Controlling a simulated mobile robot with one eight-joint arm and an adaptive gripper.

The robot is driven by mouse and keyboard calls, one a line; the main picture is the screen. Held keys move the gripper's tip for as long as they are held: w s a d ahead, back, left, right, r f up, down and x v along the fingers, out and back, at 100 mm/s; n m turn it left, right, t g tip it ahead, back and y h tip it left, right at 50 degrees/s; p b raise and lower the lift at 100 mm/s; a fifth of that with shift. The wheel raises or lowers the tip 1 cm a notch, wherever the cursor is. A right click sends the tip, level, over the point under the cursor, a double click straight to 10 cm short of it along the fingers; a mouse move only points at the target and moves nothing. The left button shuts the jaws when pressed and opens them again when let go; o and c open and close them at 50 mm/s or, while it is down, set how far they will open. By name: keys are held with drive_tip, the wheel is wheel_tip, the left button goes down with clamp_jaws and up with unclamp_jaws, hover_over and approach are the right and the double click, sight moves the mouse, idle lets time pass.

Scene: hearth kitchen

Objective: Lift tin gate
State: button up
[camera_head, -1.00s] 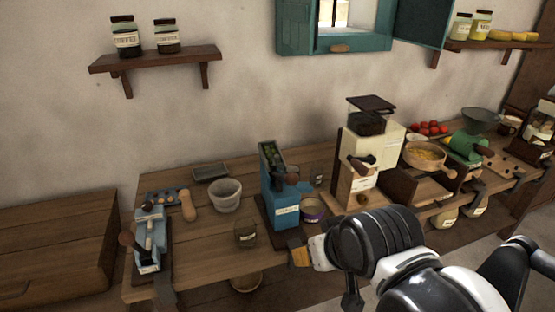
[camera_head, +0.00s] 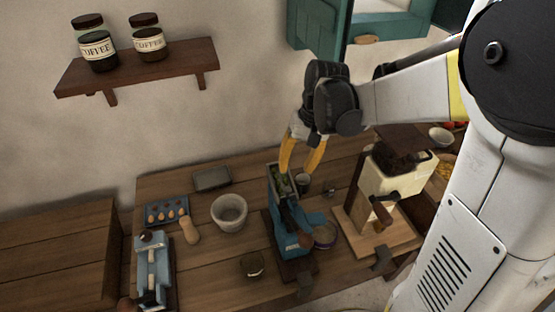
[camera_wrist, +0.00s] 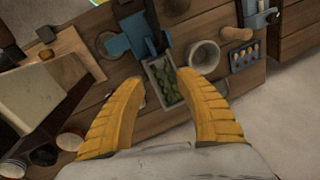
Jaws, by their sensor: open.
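I cannot make out which part is the tin gate. In the wrist view the hopper (camera_wrist: 150,72) shows between my yellow fingertips, with the blue body (camera_wrist: 118,45) above it. My gripper (camera_head: 299,170) is open and empty, pointing down over the hopper's top. It also shows in the wrist view (camera_wrist: 159,80). I cannot tell whether a fingertip touches the hopper.
A cream grinder (camera_head: 400,172) stands close on the right. A grey bowl (camera_head: 229,213) and an egg-like tray (camera_head: 166,210) lie left, with another blue press (camera_head: 152,270) at the table's left end. A shelf (camera_head: 140,68) with jars hangs on the wall.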

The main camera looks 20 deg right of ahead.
sight(289, 188)
drive_tip(key=f, duration=0.3)
drive_tip(key=a+f+b, duration=0.1)
drive_tip(key=f, duration=0.2)
drive_tip(key=a+f+b, duration=0.1)
drive_tip(key=f, duration=0.2)
drive_tip(key=shift+f, duration=0.4)
drive_tip(key=shift+c, duration=0.2)
